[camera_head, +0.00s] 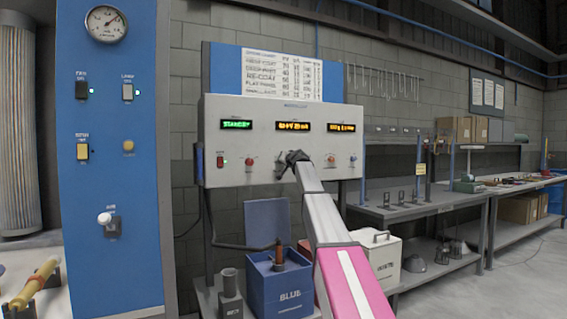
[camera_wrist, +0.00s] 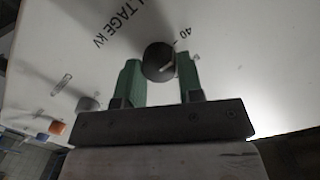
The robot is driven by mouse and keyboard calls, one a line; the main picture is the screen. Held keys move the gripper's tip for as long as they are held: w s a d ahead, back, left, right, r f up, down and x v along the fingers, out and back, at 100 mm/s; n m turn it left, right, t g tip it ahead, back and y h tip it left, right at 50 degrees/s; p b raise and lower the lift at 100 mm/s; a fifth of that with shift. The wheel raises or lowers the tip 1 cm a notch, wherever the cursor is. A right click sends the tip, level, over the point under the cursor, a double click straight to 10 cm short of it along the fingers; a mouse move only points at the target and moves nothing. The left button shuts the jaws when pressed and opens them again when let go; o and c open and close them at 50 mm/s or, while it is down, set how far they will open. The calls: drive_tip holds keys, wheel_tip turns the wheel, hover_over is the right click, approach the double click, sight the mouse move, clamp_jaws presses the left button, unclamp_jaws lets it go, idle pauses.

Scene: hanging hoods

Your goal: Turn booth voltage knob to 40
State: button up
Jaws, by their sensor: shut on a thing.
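The grey control panel (camera_head: 262,145) on the wall carries three displays and a row of controls. The dark round voltage knob (camera_wrist: 155,57) shows in the wrist view, beside the printed letters "LTAGE kV" and a "40" mark (camera_wrist: 182,37). A short light line lies on its face; I cannot tell exactly which value it points to. My gripper (camera_wrist: 160,76) has its green fingers on both sides of the knob, shut on it. In the head view my gripper (camera_head: 290,163) is at the panel's lower middle and hides the knob.
A red switch (camera_head: 220,161) and a red button (camera_head: 249,161) are left of my gripper; an orange knob (camera_head: 331,160) and a blue one (camera_head: 353,160) are right. A blue bin (camera_head: 279,284) and a white container (camera_head: 382,258) stand below. A workbench (camera_head: 420,208) is at right.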

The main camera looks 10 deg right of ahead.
drive_tip(key=shift+n, duration=0.5)
drive_tip(key=o, duration=0.9)
drive_tip(key=v, duration=1.1)
drive_tip(key=shift+a, duration=0.1)
drive_tip(key=shift+s, duration=0.1)
